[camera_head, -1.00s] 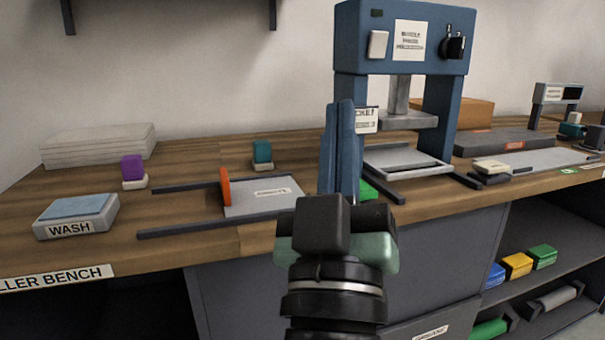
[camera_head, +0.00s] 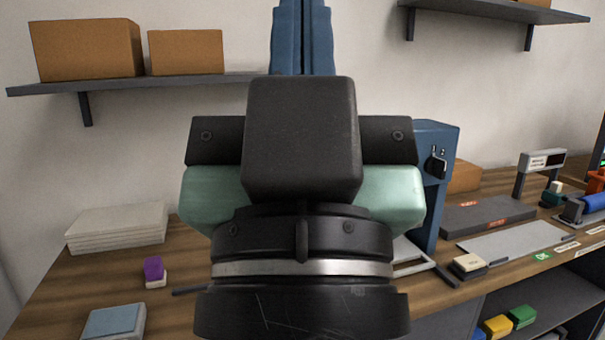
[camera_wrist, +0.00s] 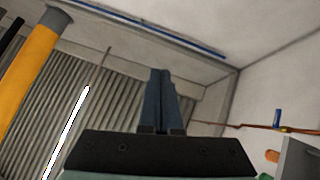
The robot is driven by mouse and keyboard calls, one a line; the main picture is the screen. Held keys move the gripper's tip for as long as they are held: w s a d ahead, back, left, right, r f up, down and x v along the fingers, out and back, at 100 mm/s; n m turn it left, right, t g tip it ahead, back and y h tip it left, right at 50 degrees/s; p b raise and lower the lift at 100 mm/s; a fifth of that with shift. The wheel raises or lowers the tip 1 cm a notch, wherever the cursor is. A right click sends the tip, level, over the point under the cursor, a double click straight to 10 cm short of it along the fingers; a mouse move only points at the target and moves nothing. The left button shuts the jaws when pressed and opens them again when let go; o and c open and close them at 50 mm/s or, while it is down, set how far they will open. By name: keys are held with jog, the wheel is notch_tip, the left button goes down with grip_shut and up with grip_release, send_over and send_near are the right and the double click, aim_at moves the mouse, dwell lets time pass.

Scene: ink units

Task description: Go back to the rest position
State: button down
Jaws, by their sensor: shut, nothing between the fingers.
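My gripper (camera_head: 303,38) is raised high in front of the head camera, with its blue fingers pointing up and together. In the wrist view the fingers (camera_wrist: 160,98) are also side by side, shut with nothing between them. My wrist and hand hide the middle of the bench and most of the blue press (camera_head: 437,165) behind. The gripper is clear of the bench and touches nothing that I can see.
The wooden bench (camera_head: 60,285) holds a wash pad (camera_head: 114,322), a purple-topped block (camera_head: 154,271), stacked sheets (camera_head: 117,228) and a grey plate (camera_head: 512,241). A wall shelf (camera_head: 200,79) carries brown boxes (camera_head: 87,50). The wrist view shows a yellow column (camera_wrist: 28,80) and a corrugated wall.

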notch_tip(320, 180, up, 16)
jog(key=p, duration=1.4)
jog(key=w+a+f+n+g+h+b, duration=0.2)
jog(key=w+f+b, duration=0.5)
jog(key=f, duration=1.1)
jog(key=w+d+f+m+g+h+b, duration=0.15)
jog(key=w+f+g+b, duration=0.25)
jog(key=f+b, duration=1)
jog(key=w+a+f+n+g+h+b, duration=0.15)
jog(key=w+f+g+b, duration=0.35)
jog(key=f, duration=1.7)
jog(key=s+a+f+n+t+h+b, duration=0.15)
jog(key=s+f+n+b, duration=0.3)
jog(key=f+b, duration=1)
jog(key=s+a+f+n+h+b, duration=0.1)
jog(key=s+a+f+n+b, duration=0.35)
jog(key=f, duration=1.95)
jog(key=s+f+n+t+h+b, duration=0.15)
jog(key=f+n+b, duration=0.35)
jog(key=f+b, duration=1.05)
jog(key=w+d, duration=0.7)
jog(key=w, duration=0.2)
jog(key=shift+w+d+f+g, duration=0.15)
jog(key=shift+w+d+g, duration=0.15)
jog(key=shift+d+g, duration=0.1)
